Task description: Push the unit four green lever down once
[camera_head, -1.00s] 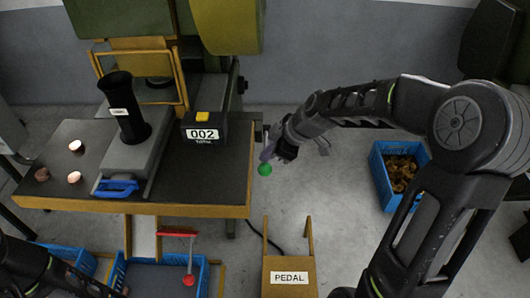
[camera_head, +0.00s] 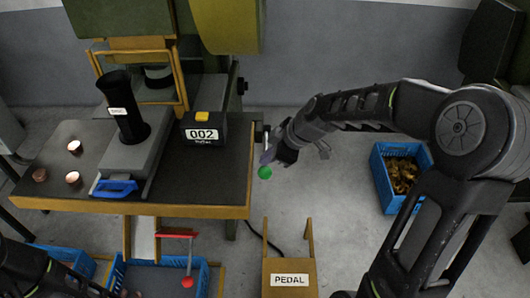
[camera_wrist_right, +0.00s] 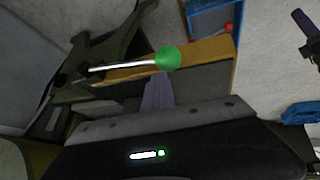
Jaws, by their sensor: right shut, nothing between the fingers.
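The green lever knob (camera_head: 264,172) hangs off the right side of the press table, on a thin pale rod. In the right wrist view the knob (camera_wrist_right: 168,58) and its rod (camera_wrist_right: 120,67) show just beyond my fingertips. My right gripper (camera_head: 267,156) is shut and empty, close to the rod just above the knob in the head view. Its closed fingers (camera_wrist_right: 158,92) point at the rod near the knob; I cannot tell whether they touch. My left arm shows at the lower left edge, but its gripper is not visible.
The table (camera_head: 215,185) carries a box marked 002 (camera_head: 203,130), a black cylinder (camera_head: 127,110) and several copper pieces. A pedal stand (camera_head: 290,265) and a blue crate (camera_head: 380,180) are on the floor.

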